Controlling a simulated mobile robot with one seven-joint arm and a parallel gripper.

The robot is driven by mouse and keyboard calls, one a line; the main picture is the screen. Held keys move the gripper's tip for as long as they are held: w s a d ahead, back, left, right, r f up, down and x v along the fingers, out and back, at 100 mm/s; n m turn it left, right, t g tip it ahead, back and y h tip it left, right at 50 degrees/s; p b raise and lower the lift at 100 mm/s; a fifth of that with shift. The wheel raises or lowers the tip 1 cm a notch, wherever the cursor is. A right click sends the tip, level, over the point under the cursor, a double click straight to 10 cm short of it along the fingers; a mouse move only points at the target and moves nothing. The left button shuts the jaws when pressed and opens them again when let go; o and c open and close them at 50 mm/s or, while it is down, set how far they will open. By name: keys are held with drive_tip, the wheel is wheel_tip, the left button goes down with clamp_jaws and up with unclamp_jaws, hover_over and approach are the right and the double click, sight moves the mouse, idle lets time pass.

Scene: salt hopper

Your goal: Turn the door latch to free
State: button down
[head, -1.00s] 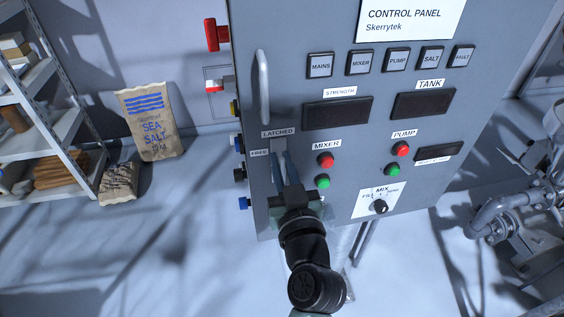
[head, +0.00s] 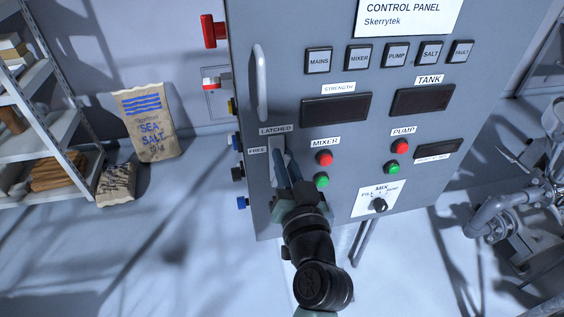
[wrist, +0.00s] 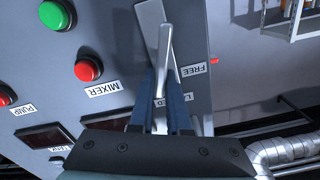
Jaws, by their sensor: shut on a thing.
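The door latch is a pale grey lever (wrist: 165,48) on a light plate (wrist: 149,14) on the control cabinet's front. In the wrist view the lever runs between the blue fingers of my gripper (wrist: 165,92), which is shut on it. The lever sits at a small angle to the plate, its gripped end toward the LATCHED label (wrist: 180,98), which my fingers partly cover. The FREE label (wrist: 193,70) is to its right. In the head view my gripper (head: 280,164) reaches up to the plate (head: 276,146) and hides most of the lever.
A fixed door handle (head: 262,83) stands out above the latch. Red and green MIXER buttons (head: 324,158) are close to the right of my gripper, with the MIX knob (head: 380,205) lower right. Coloured fittings (head: 238,173) stick out from the cabinet's left side.

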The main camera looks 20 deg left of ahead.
drive_tip(key=m, duration=0.4)
drive_tip(key=shift+w+d+f, duration=0.15)
drive_tip(key=shift+w+d, duration=0.1)
drive_tip(key=shift+d, duration=0.05)
drive_tip(key=shift+w+d+f+m+p, duration=0.1)
drive_tip(key=shift+f+m+p, duration=0.15)
drive_tip(key=shift+m, duration=1.4)
drive_tip(key=shift+w+d+f+m+p, duration=0.15)
drive_tip(key=shift+f+m, duration=0.2)
drive_tip(key=shift+m, duration=1.25)
drive_tip(key=shift+s+d+f+m+p, duration=0.15)
drive_tip(key=shift+f+m, duration=0.15)
drive_tip(key=shift+m, duration=1.35)
drive_tip(key=shift+w, duration=0.1)
drive_tip(key=c, duration=0.9)
unclamp_jaws()
drive_tip(key=shift+f, duration=0.1)
